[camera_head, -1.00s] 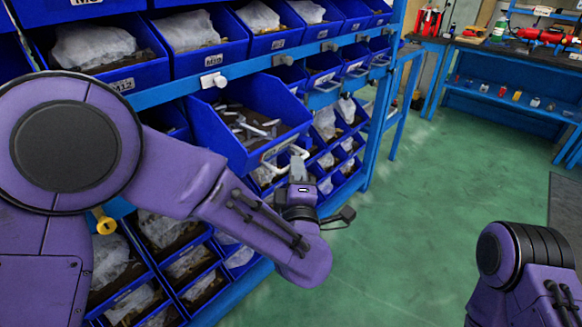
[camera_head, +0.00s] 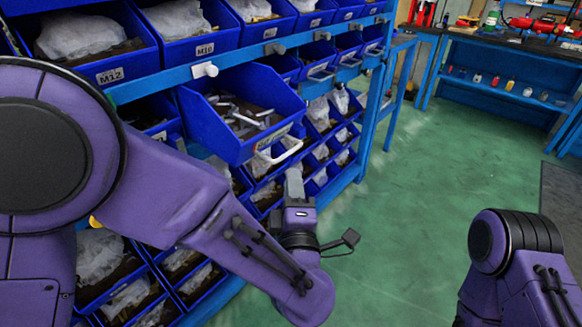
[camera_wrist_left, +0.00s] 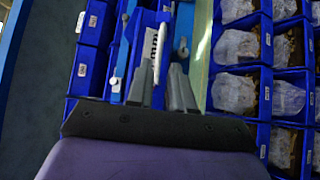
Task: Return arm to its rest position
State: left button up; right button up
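My left arm comes in from the left in the head view. Its gripper (camera_head: 293,172) hangs in front of the rack, just below and to the right of the white handle (camera_head: 279,153) of the pulled-out blue bin (camera_head: 215,131). The gripper looks clear of the handle and holds nothing. In the left wrist view the two grey fingers (camera_wrist_left: 161,86) stand apart, with the white handle (camera_wrist_left: 157,50) beyond and between them. The bin is tilted forward and holds metal parts. My right arm shows at the lower right, but its gripper is outside the view.
A blue rack (camera_head: 237,62) with several rows of bins fills the left. A blue workbench (camera_head: 497,92) with tools stands at the back right. The green floor (camera_head: 415,190) right of the left gripper is clear.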

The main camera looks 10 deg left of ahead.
pick_arm(q)
jog(key=v, duration=0.3)
jog(key=shift+s, duration=0.3)
jog(key=shift+d+f, duration=0.1)
jog(key=shift+d, duration=0.05)
jog(key=a+f+m+g+h+p, duration=0.2)
jog(key=a+f+m+g, duration=0.3)
jog(key=f, duration=0.4)
jog(key=a+f+m+g+h+p, duration=0.2)
jog(key=a+f+m, duration=0.3)
jog(key=f, duration=0.4)
jog(key=s+a+f+m+g+y+p, duration=0.1)
jog(key=s+a+f+g, duration=0.3)
jog(key=s, duration=0.7)
jog(key=s+a+f+m+g+y+p, duration=0.1)
jog(key=s+a+f+g+y+p, duration=0.1)
jog(key=s+a+f+g, duration=0.3)
jog(key=s+a+f+p, duration=0.1)
jog(key=s+a+f, duration=0.3)
jog(key=s+a, duration=0.2)
jog(key=shift+s+f, duration=0.2)
jog(key=shift+s, duration=0.1)
